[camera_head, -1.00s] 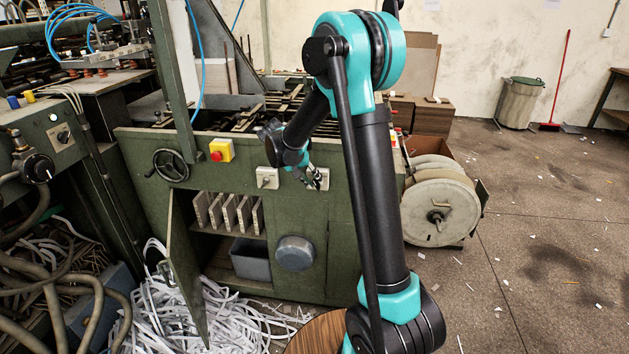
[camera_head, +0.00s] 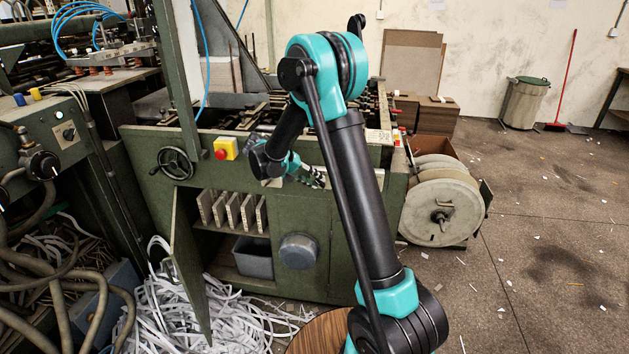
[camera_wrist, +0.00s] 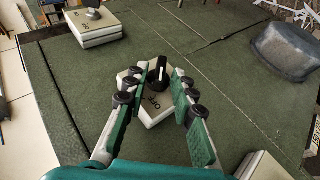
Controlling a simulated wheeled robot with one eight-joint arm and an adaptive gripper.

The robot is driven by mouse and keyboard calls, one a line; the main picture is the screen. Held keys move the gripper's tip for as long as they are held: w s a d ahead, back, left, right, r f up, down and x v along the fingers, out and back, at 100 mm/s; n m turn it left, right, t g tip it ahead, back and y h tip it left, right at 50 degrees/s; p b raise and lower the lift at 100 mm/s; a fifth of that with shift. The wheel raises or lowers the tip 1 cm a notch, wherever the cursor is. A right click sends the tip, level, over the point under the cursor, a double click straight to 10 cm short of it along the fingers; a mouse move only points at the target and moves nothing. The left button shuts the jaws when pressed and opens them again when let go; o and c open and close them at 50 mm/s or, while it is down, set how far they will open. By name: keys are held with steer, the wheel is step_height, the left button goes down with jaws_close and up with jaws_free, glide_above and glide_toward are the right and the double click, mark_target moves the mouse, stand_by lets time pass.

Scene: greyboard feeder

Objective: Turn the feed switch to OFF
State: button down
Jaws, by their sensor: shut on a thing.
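The feed switch shows in the wrist view as a black knob (camera_wrist: 159,78) with a pale line, on a white plate (camera_wrist: 156,117). The word OFF is on the near part of the plate. The pale line points to the far side, away from OFF. My gripper (camera_wrist: 160,73) has one finger on each side of the knob and is shut on it. In the head view my gripper (camera_head: 316,178) is at the green machine's front panel, and it hides most of the switch.
Another white switch plate (camera_wrist: 97,32) is at the upper left in the wrist view. A grey round cover (camera_wrist: 285,55) sticks out at the upper right. The head view shows a red-and-yellow button (camera_head: 225,148), a handwheel (camera_head: 175,163) and an open door (camera_head: 190,265).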

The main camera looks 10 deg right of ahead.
steer(key=c, duration=1.6)
jaws_free()
steer(key=v, duration=1.2)
